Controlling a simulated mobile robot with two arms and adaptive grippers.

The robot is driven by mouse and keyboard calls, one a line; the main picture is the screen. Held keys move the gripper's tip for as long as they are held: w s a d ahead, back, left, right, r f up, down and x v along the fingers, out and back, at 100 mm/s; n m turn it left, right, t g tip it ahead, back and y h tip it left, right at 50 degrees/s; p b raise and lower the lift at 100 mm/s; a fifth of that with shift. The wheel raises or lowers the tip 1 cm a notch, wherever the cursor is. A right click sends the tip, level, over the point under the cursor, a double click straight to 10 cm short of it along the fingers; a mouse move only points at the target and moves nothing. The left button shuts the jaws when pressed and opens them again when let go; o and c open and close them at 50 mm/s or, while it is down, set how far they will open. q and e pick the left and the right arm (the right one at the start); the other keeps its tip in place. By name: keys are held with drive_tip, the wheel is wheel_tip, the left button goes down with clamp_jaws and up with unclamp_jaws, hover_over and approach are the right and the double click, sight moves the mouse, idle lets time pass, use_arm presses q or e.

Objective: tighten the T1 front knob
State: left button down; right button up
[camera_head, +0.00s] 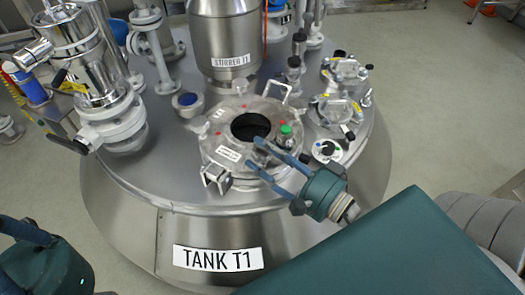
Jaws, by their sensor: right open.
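Tank T1 (165,230) stands in front of me, with its name label on the front wall. On its top is a round steel hatch (205,143) with a dark round opening in the middle. A green-topped knob (286,130) stands upright at the hatch's right side. A steel bracket (216,181) sits at the hatch's front edge. I cannot tell for sure which part is the front knob. My right gripper (253,153) is open, its two blue fingers over the hatch's front right part, apart from each other. Whether they touch anything is unclear.
The stirrer housing (225,45) rises behind the hatch. A steel fitting with a white flange (112,125) stands at the left. Smaller ports (345,70) and valves crowd the right side. Bare floor (440,100) lies to the right of the tank.

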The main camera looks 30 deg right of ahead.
drive_tip(key=shift+w+a, duration=0.2)
drive_tip(key=shift+w, duration=0.2)
clamp_jaws()
